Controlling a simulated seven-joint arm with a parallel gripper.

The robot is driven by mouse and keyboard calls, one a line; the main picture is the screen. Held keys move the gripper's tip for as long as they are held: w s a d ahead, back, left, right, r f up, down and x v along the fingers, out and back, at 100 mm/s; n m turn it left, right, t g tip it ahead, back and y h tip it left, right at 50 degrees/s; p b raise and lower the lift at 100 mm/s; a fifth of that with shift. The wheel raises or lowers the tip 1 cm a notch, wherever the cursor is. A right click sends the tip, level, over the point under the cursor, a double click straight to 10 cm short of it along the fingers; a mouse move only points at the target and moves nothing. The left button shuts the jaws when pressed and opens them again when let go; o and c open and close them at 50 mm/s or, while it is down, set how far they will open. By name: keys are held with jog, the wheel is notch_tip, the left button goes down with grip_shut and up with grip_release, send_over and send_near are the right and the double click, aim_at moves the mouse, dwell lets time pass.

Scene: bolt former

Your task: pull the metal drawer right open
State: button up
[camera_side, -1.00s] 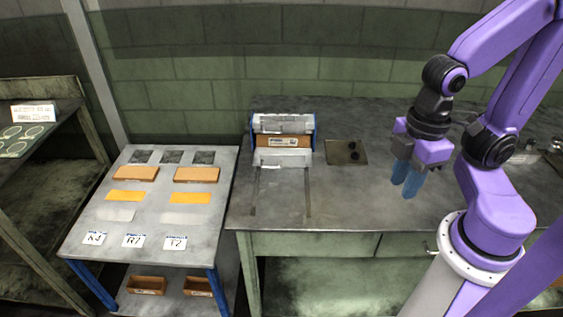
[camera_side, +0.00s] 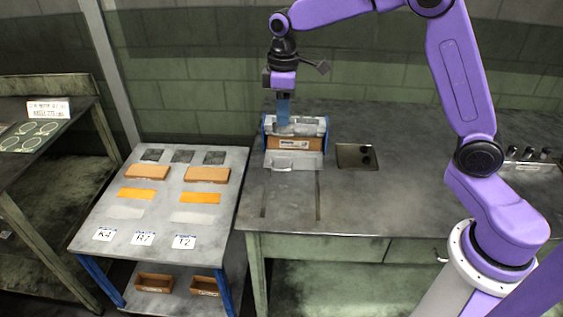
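The metal drawer (camera_side: 303,162) is a flat grey piece with a handle (camera_side: 282,168) on its front, at the foot of a small unit (camera_side: 325,133) with blue sides on the workbench. It sits at the back end of two dark rails (camera_side: 318,205) that run toward the bench's front edge. The rails lie bare in front of it. My gripper (camera_side: 283,122) points down with its blue fingers over the unit's top left part, behind and above the handle. The fingers overlap in this view, so their gap and any contact are unclear.
An orange-brown block (camera_side: 290,144) with a label sits in the unit. A dark plate (camera_side: 356,156) lies to its right. A lower table (camera_side: 160,225) with blocks, plates and cards stands at left. The bench front (camera_side: 350,215) is clear.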

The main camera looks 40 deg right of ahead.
jog(key=w+d, duration=0.1)
jog(key=w, duration=0.1)
send_near(281, 162)
jog(key=f, duration=0.2)
jog(key=s+a+f, duration=0.1)
jog(key=f, duration=0.2)
jog(key=s+a+f, duration=0.1)
jog(key=f, duration=0.1)
jog(key=shift+s+f, duration=0.2)
jog(key=shift+s, duration=0.05)
grip_shut()
dwell(1.3)
